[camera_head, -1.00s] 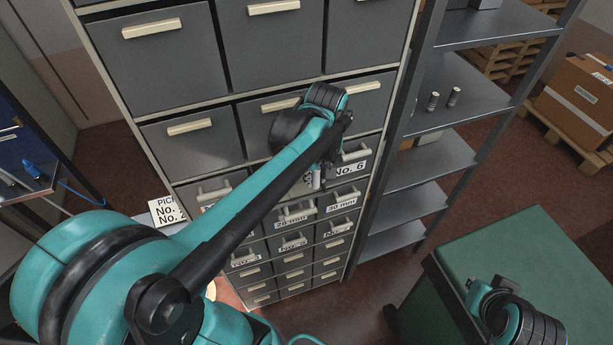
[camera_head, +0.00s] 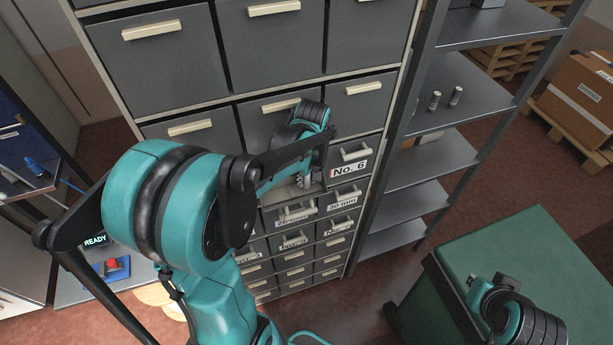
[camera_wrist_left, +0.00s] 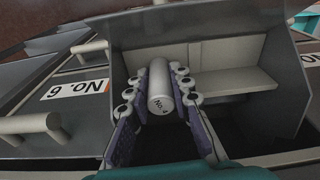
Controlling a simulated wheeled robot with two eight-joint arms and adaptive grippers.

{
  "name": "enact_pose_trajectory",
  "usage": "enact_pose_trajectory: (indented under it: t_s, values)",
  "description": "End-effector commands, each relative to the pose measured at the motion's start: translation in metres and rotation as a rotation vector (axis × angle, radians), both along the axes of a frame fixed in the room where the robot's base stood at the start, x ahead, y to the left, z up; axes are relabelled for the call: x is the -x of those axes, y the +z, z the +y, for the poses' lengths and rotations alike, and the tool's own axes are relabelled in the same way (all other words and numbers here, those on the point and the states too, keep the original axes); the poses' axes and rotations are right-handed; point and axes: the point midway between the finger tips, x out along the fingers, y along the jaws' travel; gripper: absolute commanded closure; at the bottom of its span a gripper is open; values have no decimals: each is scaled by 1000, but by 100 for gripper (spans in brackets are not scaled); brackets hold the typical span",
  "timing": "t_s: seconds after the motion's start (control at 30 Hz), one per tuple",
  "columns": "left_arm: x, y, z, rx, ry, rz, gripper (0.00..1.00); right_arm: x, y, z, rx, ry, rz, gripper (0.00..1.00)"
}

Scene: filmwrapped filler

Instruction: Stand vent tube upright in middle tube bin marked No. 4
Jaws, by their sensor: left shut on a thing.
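My left gripper (camera_head: 304,180) is at the drawer cabinet, just left of the drawer marked No. 6. In the left wrist view its fingers (camera_wrist_left: 157,84) are shut on the vent tube (camera_wrist_left: 160,80), a pale grey cylinder with No. 4 on its near end. The tube is between the pads, over or inside an open grey bin (camera_wrist_left: 222,52) with a pale ledge along one inner side. I cannot tell whether the tube touches the bin floor. The bin's own front label is hidden.
The No. 6 drawer (camera_head: 347,168) is beside the open bin; its handle sticks out. Two small cylinders (camera_head: 435,101) stand on the metal shelf (camera_head: 470,118) to the right. A green-topped cabinet (camera_head: 535,250) is at lower right. A red button (camera_head: 112,264) sits at lower left.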

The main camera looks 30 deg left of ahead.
Motion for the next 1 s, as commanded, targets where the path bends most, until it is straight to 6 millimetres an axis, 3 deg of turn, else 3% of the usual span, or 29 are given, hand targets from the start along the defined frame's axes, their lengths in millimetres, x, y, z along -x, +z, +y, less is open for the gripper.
enact_pose_trajectory:
  t_s: [0.07, 0.1, 0.17, 0.2, 0.47, 0.63, 1.0]
  values:
    - [0, -4, 0, 0, 0, 0, 100, 0, -4, 0, 0, 0, 0, 100]
    - [0, -4, 0, 0, 0, 0, 77, 0, -4, 0, 0, 0, 0, 100]
    - [0, -3, 0, 0, 0, 0, 61, 0, -3, 0, 0, 0, 0, 100]
    - [0, -3, 0, 0, 0, 0, 58, 0, -3, 0, 0, 0, 0, 100]
    - [0, -3, 0, 0, 0, 0, 58, 0, -3, 0, 0, 0, 0, 100]
    - [1, 9, -1, 0, 0, 0, 58, 0, 1, 0, 0, 0, 0, 100]
    - [7, 87, -9, 0, 0, 0, 58, 0, 0, 0, 0, 0, 0, 100]
